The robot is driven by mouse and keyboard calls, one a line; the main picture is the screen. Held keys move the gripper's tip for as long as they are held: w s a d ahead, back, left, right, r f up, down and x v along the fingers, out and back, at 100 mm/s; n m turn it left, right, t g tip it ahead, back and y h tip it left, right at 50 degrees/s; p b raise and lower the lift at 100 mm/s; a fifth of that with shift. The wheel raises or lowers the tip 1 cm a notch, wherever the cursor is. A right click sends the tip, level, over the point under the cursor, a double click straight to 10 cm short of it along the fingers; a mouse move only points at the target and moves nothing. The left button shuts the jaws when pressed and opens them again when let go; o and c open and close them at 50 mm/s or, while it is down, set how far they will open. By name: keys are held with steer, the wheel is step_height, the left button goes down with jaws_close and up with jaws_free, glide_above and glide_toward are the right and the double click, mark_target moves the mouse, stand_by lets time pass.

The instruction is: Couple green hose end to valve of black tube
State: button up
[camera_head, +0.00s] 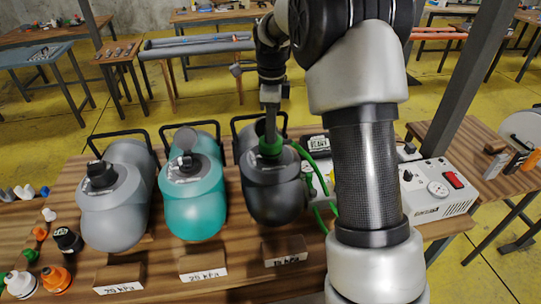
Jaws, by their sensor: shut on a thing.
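The black tube (272,195) lies on the wooden table, the rightmost of three inflatable tubes. Its valve is at its upper front and is mostly hidden behind the green hose end. The green hose end (270,148) is a green collar at the valve, upright as far as I can see. I cannot tell whether it is seated. My gripper (271,112) comes down from above and is shut on the hose end. The green hose (325,185) runs right from there and passes behind my arm.
A grey tube (118,205) and a teal tube (193,200) lie to the left. Labelled wooden blocks (203,268) stand in front. A white pump box (437,190) with a gauge and red switch is at the right. Orange and white fittings (55,279) lie at lower left.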

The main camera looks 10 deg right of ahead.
steer(key=shift+f+b, duration=0.4)
steer(key=shift+f, duration=0.35)
steer(key=shift+r, duration=0.1)
stand_by(0.3)
steer(key=shift+m+p, duration=0.35)
steer(key=shift+m, duration=0.45)
steer(key=m, duration=0.2)
steer(key=shift+m, duration=0.3)
steer(key=shift+s+r+m+p, duration=0.1)
steer(key=shift+m+p, duration=0.65)
steer(key=shift+m, duration=1.25)
